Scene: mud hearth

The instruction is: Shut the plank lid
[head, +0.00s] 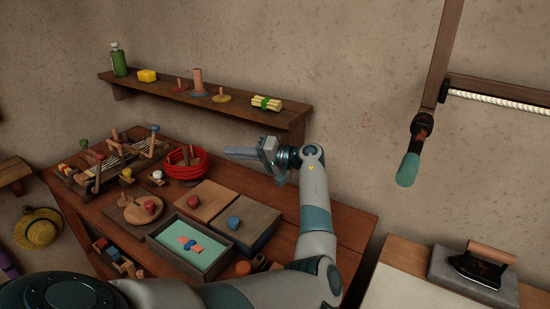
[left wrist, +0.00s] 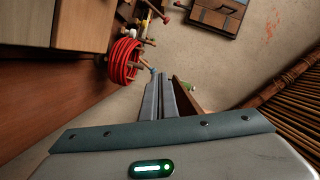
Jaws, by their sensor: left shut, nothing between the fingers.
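On the wooden table, an open box (head: 209,271) has a pale teal inside with small red and blue pieces in it. Behind it lie two flat plank-like tops, a brown one (head: 208,194) with a knob and a grey-brown one (head: 262,222) with a blue knob. I cannot tell which is the plank lid. My left gripper (head: 235,153) is shut and empty, above the table's back right part, apart from both tops. Its shut fingers (left wrist: 167,98) show in the left wrist view, with plank surfaces (left wrist: 82,25) at upper left. My right gripper is not in view.
A red coil (head: 186,163) stands on the table left of my gripper, with a wooden rack (head: 100,165) further left. A wall shelf (head: 200,102) holds a bottle, a yellow block and other small things. An iron (head: 477,268) rests at lower right.

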